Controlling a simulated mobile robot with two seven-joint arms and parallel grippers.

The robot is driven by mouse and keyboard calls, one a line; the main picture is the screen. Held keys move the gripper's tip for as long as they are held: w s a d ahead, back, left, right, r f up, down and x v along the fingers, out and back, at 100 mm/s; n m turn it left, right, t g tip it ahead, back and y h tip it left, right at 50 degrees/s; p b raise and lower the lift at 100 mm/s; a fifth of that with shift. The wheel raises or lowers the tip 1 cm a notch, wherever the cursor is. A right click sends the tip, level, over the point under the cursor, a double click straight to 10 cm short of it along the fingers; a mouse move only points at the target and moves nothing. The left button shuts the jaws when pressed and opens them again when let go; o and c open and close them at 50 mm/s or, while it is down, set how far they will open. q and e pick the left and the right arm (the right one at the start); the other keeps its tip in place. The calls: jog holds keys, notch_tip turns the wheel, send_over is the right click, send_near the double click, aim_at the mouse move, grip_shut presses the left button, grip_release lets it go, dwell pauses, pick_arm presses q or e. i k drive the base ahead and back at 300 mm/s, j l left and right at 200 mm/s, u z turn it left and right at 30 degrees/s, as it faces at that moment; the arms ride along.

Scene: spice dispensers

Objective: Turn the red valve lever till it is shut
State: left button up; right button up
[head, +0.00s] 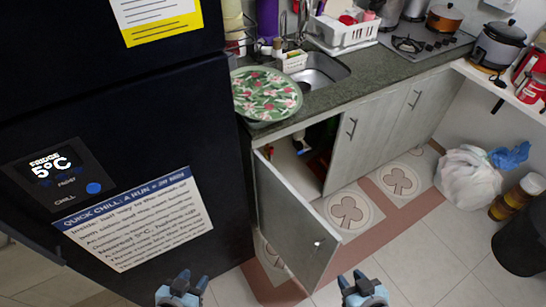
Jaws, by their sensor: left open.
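A small red part (270,153) shows at the upper left of the open sink cabinet, just under the counter. It may be the red valve lever, but it is too small to tell its shape or which way it points. The cabinet door (295,222) stands swung open towards me. My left gripper (182,287) is at the bottom edge, in front of the fridge, open and empty. My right gripper (362,287) is at the bottom edge, right of the door, open and empty. Both are well apart from the cabinet.
The dark fridge (110,115) fills the left side. A round floral tray (266,95) overhangs the counter edge above the cabinet opening. Dim items (302,144) sit inside the cabinet. A white bag (467,175) lies at right. The tiled floor (400,245) is clear in front.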

aim_at(271, 156)
jog(key=k, duration=0.25)
jog(key=k+u, duration=0.2)
jog(key=u, duration=0.25)
jog(key=k+j+u, duration=0.1)
jog(key=u, duration=0.3)
jog(key=l+u, duration=0.35)
jog(key=l, duration=1.5)
jog(key=i+l, duration=0.15)
jog(key=l, duration=2.05)
jog(key=i+l, duration=0.15)
jog(key=l, duration=0.95)
jog(key=i+l, duration=0.15)
jog(key=l, duration=0.2)
jog(key=i+l, duration=0.2)
jog(key=l, duration=0.1)
